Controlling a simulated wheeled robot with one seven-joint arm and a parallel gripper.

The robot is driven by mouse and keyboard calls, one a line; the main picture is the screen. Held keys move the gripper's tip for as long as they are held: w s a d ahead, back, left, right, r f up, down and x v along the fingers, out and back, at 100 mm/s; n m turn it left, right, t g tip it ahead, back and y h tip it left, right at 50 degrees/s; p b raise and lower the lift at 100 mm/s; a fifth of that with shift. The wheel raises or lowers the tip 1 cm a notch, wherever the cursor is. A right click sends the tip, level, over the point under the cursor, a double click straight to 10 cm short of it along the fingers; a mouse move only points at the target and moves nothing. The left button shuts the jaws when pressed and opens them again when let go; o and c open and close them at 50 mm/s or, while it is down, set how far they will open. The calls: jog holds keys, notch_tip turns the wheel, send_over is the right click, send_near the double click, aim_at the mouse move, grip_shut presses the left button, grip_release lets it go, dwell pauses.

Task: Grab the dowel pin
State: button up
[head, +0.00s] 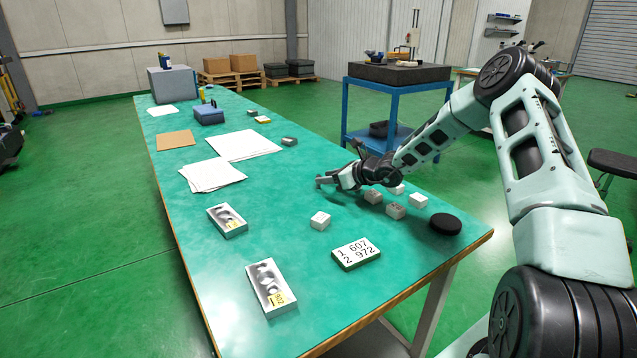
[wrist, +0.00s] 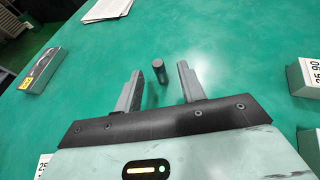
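The dowel pin (wrist: 159,71) is a small dark grey cylinder on the green tabletop in the wrist view. My gripper (wrist: 160,80) is open, with one finger on each side of the pin and a gap to both. The pin lies nearer the left finger and about level with the fingertips. In the head view my gripper (head: 321,183) is low over the middle of the table, fingers pointing left. I cannot make out the pin in the head view.
Paper sheets (head: 212,175) lie farther back. The tabletop left of my gripper is clear.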

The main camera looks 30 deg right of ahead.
aim_at(314, 187)
jog(key=shift+x, duration=2.95)
jog(key=shift+s+f, duration=0.1)
jog(key=shift+f, duration=0.1)
grip_shut()
